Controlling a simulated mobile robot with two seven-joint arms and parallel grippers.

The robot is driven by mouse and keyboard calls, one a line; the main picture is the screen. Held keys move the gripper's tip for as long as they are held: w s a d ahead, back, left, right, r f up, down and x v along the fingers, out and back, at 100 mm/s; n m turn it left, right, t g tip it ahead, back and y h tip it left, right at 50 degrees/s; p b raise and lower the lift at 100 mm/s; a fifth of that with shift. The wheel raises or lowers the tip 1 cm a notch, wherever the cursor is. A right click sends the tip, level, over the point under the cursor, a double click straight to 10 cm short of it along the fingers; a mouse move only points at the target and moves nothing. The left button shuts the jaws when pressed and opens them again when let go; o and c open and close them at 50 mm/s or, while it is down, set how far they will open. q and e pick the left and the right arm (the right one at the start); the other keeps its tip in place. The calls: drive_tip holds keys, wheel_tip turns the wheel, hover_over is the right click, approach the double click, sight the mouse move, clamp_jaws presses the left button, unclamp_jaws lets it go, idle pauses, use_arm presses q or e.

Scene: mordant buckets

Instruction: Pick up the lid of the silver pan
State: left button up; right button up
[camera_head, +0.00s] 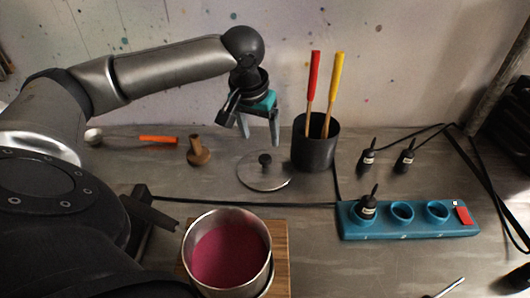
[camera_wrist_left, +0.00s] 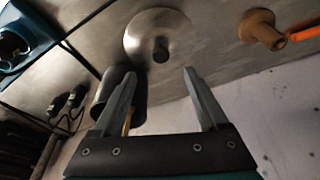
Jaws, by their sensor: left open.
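The lid (camera_head: 265,172) is a round metal disc with a dark knob (camera_head: 265,159), lying flat on the grey table. The lid also shows in the left wrist view (camera_wrist_left: 139,33), just beyond my fingertips. The silver pan (camera_head: 228,214) stands uncovered in front of it on a wooden board, with dark pink liquid inside. My left gripper (camera_head: 260,140) is open and empty above the table, pointing down behind the lid. In the left wrist view its two fingers (camera_wrist_left: 158,75) are spread, with the knob a little past them. My right gripper is not seen.
A black cup (camera_head: 315,153) with a red-handled and a yellow-handled tool stands close right of the lid. A brown wooden piece (camera_head: 198,154) and an orange stick (camera_head: 159,140) lie left. A blue rack (camera_head: 405,229) holding a dark bottle is front right. Cables cross the table.

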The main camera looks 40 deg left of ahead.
use_arm(q)
hover_over(265, 157)
drive_tip(key=s, duration=0.2)
drive_tip(key=f, duration=0.2)
drive_tip(key=d+f, duration=0.1)
drive_tip(key=f, duration=0.1)
drive_tip(key=shift+s+b, duration=0.1)
drive_tip(key=shift+b, duration=0.3)
drive_tip(key=shift+b+x, duration=0.9)
drive_tip(key=shift+x, duration=1.9)
drive_tip(key=shift+a, duration=0.1)
drive_tip(key=shift+r, duration=0.1)
drive_tip(key=c, duration=0.6)
clamp_jaws()
